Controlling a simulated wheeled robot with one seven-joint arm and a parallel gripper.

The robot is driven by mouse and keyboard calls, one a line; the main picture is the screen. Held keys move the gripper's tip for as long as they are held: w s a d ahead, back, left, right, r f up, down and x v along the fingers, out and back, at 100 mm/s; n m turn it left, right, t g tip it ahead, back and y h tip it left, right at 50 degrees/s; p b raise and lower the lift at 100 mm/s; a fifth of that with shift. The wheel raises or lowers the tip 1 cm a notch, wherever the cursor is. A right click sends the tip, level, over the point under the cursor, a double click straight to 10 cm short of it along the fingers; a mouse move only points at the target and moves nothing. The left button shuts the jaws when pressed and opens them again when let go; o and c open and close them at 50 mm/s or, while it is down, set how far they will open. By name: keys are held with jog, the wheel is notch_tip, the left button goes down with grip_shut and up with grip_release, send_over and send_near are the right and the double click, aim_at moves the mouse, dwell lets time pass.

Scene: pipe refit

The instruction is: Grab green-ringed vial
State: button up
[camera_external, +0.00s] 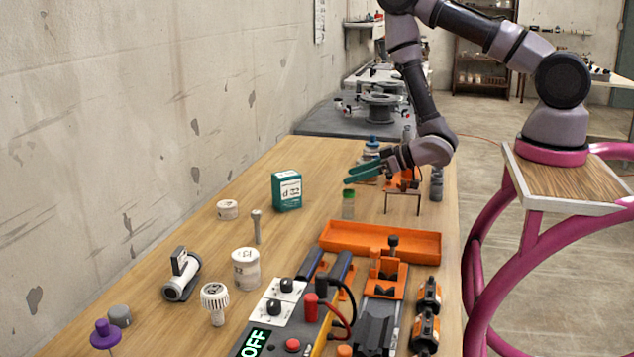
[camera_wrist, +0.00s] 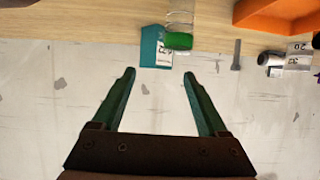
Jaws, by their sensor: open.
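The green-ringed vial (camera_external: 348,205) stands upright on the wooden table, a small clear vial with a green band near its top. In the wrist view the vial (camera_wrist: 180,40) shows at the top centre, its green band facing the jaws. My gripper (camera_external: 350,175) has green fingers and is just above and behind the vial in the external view. In the wrist view my gripper (camera_wrist: 159,74) is open and empty. The vial is beyond the fingertips, a little right of the middle of the gap, not between them.
A teal box (camera_external: 287,191) stands left of the vial and shows behind it in the wrist view (camera_wrist: 153,47). An orange tray (camera_external: 380,240) lies in front. A small wire stand (camera_external: 404,197) is to the right. The concrete wall (camera_external: 130,120) bounds the table's left side.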

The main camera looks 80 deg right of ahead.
aim_at(348, 203)
jog(key=shift+n+y, duration=0.3)
jog(key=s+f, duration=0.1)
jog(key=s+a+f, duration=0.1)
jog(key=f, duration=0.1)
jog(key=shift+s+a, duration=0.2)
jog(key=shift+s, duration=0.15)
jog(key=shift+a+f, duration=0.1)
jog(key=shift+f, duration=0.05)
jog(key=x, duration=0.7)
jog(key=shift+w, duration=0.2)
grip_shut()
